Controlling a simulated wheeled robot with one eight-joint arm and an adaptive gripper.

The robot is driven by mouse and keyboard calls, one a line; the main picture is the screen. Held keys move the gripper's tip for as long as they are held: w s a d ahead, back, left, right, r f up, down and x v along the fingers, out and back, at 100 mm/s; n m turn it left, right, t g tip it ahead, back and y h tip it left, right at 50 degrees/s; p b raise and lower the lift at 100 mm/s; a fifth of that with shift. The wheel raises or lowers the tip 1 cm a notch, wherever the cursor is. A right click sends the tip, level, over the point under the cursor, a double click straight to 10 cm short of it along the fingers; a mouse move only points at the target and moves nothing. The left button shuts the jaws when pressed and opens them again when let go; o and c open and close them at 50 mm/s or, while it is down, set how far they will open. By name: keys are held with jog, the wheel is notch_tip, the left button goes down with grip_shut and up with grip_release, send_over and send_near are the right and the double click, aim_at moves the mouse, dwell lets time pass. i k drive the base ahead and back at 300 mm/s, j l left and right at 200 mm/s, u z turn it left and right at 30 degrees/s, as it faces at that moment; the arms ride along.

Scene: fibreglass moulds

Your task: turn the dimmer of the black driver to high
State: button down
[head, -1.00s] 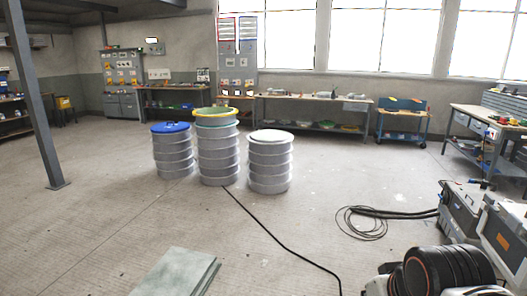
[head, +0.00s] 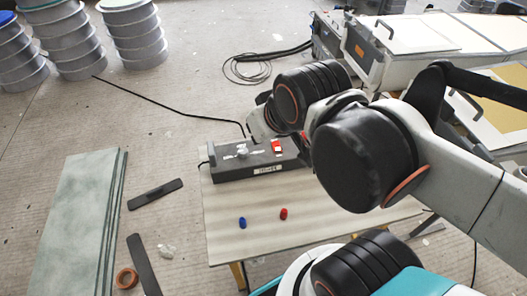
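The black driver (head: 232,170) is a long dark box lying at the far edge of a small pale table (head: 235,215). On its top are a pale round knob (head: 242,150), which may be the dimmer, white markings, and a red rocker switch (head: 277,147). The knob's setting is too small to read. A label shows on its front face. My gripper (head: 262,124) is just behind and above the driver, apart from the knob as far as I can see. My own arm partly covers it, and its fingers are unclear.
A blue cap (head: 242,222) and a red cap (head: 284,213) lie on the table's near part. My arm covers the table's right side. Dark strips (head: 155,194), a tape roll (head: 126,279) and greenish panels (head: 80,215) lie on the floor at left. A black cable (head: 170,107) runs behind.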

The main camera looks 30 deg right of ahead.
aim_at(243, 153)
jog(key=k+l+u, duration=0.1)
jog(key=u, duration=0.25)
jog(key=k+u, duration=0.25)
jog(key=u, duration=0.15)
jog(key=k+u, duration=0.2)
jog(key=u, duration=0.15)
